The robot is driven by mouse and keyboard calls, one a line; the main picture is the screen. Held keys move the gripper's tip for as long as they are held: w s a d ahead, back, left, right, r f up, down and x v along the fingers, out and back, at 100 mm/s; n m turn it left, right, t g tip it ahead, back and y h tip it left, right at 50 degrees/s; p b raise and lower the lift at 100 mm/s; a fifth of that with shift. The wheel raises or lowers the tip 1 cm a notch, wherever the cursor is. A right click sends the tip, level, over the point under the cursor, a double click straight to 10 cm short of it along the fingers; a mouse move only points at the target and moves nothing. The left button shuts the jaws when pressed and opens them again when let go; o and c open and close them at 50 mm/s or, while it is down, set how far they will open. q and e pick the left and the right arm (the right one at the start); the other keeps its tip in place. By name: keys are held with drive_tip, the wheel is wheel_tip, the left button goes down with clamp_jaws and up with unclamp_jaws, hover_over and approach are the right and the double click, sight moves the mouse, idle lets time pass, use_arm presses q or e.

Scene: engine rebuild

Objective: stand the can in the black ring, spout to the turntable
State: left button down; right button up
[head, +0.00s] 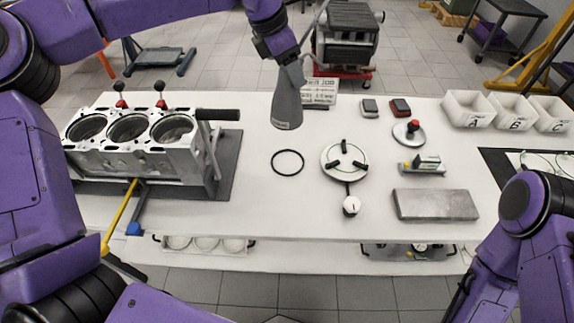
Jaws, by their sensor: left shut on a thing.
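The grey, flared can (287,106) hangs above the table, its wide base down and slightly tilted. My left gripper (284,55) is shut on its narrow upper part. A thin grey rod rises to the right from the can's top; it looks like the spout, but I cannot tell for certain. The black ring (275,168) lies flat on the white table, below and in front of the can in the picture, and looks empty. The turntable (331,169), a pale disc with black jaws, stands just right of the ring. My right arm shows at lower right, its gripper out of view.
An engine block (137,160) on a dark mat fills the left of the table (270,222). Lettered bins (468,110) are at back right.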

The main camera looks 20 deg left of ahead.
sight(275, 101)
use_arm(q)
wheel_tip(275, 101, down, 8)
drive_tip(key=b, duration=0.6)
drive_tip(key=shift+w+r+b, duration=0.1)
drive_tip(key=shift+r+b, duration=0.1)
drive_tip(key=shift+b, duration=0.2)
wheel_tip(275, 101, down, 10)
drive_tip(key=shift+p, duration=0.4)
drive_tip(key=shift+c, duration=1.6)
unclamp_jaws()
drive_tip(key=v, duration=1.2)
drive_tip(key=shift+r+b, duration=0.15)
drive_tip(key=shift+b, duration=0.15)
